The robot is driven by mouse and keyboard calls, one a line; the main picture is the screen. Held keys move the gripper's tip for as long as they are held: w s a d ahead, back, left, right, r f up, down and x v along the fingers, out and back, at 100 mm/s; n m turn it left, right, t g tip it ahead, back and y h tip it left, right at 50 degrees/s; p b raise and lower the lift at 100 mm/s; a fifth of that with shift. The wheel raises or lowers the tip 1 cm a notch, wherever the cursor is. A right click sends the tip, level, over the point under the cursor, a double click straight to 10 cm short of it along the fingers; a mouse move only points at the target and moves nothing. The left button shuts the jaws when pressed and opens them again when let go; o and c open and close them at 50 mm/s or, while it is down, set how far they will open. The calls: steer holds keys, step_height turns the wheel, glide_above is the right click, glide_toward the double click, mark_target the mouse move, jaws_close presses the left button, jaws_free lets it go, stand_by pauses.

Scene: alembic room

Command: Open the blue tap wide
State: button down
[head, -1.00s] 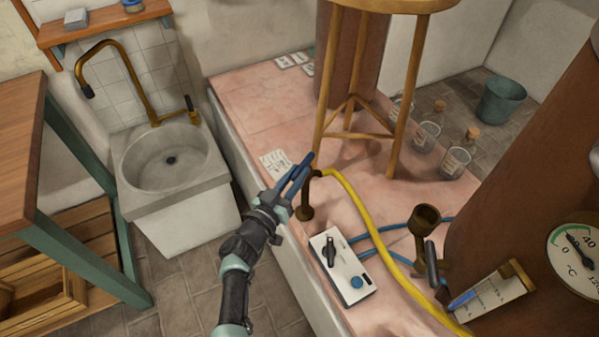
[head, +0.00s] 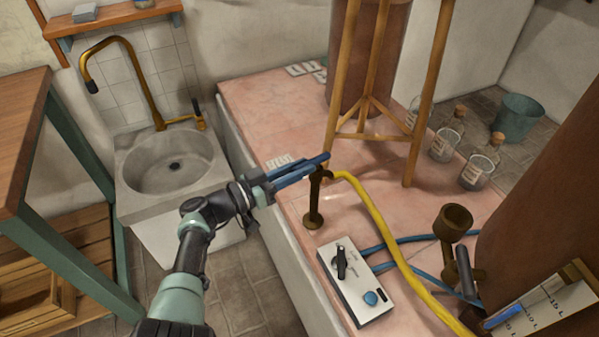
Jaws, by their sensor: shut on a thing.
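The blue tap is a short brown-brass standpipe (head: 315,205) on the pink bench top, near its front edge. A yellow hose (head: 372,210) runs from its spout. My gripper (head: 314,164) reaches in from the left at the top of this tap. Its slim dark-blue fingers are shut on the tap's blue lever. Lever and fingers are of similar colour and overlap, so I cannot clearly separate them. The fingers lie nearly level, pointing right and slightly away. How far the tap is turned I cannot tell.
A white control box (head: 355,285) with a black knob and blue button stands on the bench in front of the tap. A wooden stand (head: 415,145) rises behind. A brass cup (head: 453,222) is to the right. A stone sink (head: 172,172) is at left.

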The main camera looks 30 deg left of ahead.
steer(key=c, duration=0.8)
jaws_free()
steer(key=shift+o, duration=0.2)
steer(key=shift+s+a, duration=0.25)
steer(key=shift+s, duration=0.15)
steer(key=p+v, duration=0.2)
steer(key=v, duration=0.9)
steer(key=shift+s+a+p, duration=0.2)
steer(key=shift+s+p, duration=0.2)
